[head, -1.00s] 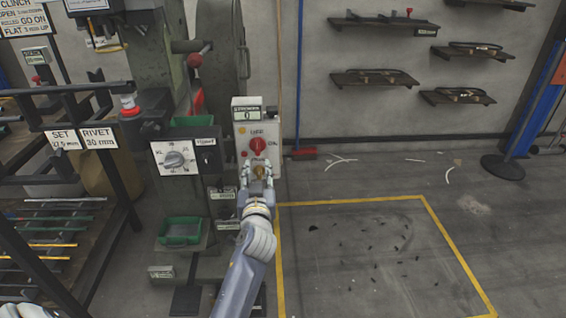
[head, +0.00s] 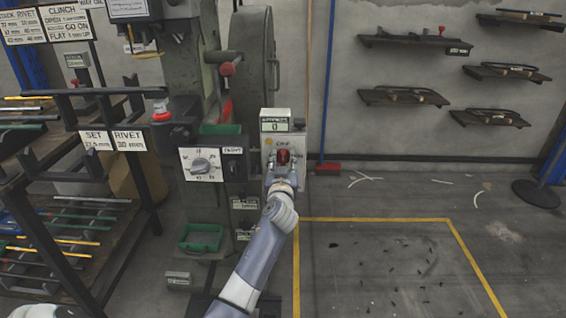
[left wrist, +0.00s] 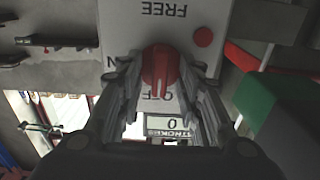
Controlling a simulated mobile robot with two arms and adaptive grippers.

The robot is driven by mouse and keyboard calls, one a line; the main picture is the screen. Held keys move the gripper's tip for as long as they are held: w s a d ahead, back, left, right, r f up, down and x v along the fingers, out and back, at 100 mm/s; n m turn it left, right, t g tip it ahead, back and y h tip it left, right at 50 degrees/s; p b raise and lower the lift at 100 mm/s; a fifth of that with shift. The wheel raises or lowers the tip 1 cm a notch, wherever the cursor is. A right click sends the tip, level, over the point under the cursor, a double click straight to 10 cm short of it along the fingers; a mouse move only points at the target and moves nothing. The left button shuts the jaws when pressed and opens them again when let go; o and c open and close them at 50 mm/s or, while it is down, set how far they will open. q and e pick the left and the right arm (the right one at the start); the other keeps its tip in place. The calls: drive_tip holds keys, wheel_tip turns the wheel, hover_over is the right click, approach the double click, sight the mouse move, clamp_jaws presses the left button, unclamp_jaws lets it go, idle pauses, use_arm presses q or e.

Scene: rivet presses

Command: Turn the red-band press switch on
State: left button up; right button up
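The switch box (head: 270,140) is a pale panel with a counter reading 0, on the green-grey press (head: 180,70). Its red rotary knob (head: 284,156) is partly hidden by my left gripper (head: 282,172). In the left wrist view the panel is upside down, and the knob (left wrist: 160,68) has its ridge pointing at the OFF label. FREE is on the opposite side, and part of the ON label shows at left. My left gripper (left wrist: 160,80) is open, with one finger on each side of the knob; contact is unclear. My right gripper is not in view.
A dial box (head: 202,165) and green tray (head: 201,238) are left of the switch box. A rack (head: 110,95) with rods stands further left. Wall shelves (head: 403,97) are at right. The yellow-outlined floor area (head: 375,219) holds only small dark scraps.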

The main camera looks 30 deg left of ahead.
use_arm(q)
clamp_jaws()
